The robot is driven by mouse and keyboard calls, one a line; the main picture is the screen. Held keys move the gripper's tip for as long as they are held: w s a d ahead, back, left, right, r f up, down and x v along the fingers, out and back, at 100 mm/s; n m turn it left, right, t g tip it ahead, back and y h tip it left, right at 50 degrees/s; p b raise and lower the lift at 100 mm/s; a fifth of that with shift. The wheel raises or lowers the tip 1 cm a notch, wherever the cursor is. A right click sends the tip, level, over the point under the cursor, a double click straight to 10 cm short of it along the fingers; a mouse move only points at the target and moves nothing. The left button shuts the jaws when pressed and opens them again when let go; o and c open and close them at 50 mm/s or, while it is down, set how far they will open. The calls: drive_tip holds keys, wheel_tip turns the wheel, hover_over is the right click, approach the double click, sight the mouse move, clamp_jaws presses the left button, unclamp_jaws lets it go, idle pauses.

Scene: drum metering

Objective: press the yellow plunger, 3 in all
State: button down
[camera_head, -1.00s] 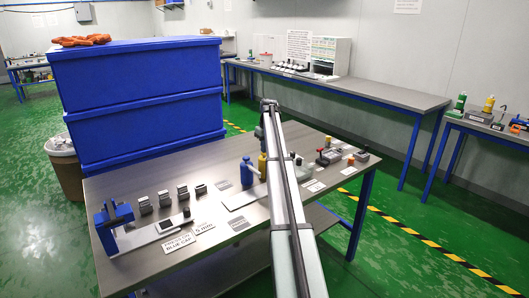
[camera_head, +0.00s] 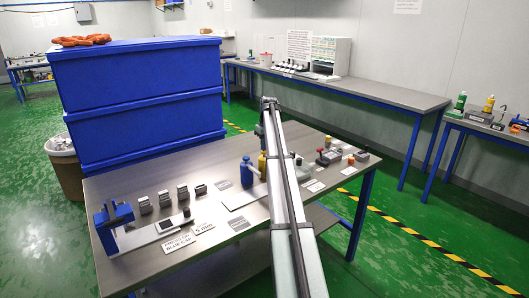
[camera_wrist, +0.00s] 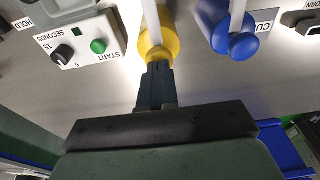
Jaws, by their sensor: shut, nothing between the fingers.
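The yellow plunger (camera_head: 262,165) stands on the bench beside the blue plunger (camera_head: 246,173), partly behind my arm in the head view. In the wrist view the yellow plunger (camera_wrist: 157,42) is at top centre, with a pale tube running across it. My gripper (camera_wrist: 157,66) is shut and empty, its fingertips at the near end of the yellow plunger's rounded head. They overlap it in the picture; I cannot tell whether they touch. The blue plunger also shows to the right in the wrist view (camera_wrist: 228,30). The head view hides my gripper.
Left of the yellow plunger in the wrist view is a timer box (camera_wrist: 82,48) with a green START button (camera_wrist: 98,46) and a dark dial (camera_wrist: 63,53). A blue clamp-like stand (camera_head: 112,222) and several small grey blocks occupy the bench's left part. Large blue crates (camera_head: 140,100) stand behind.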

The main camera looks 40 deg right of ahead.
drive_tip(key=shift+r, duration=2.9)
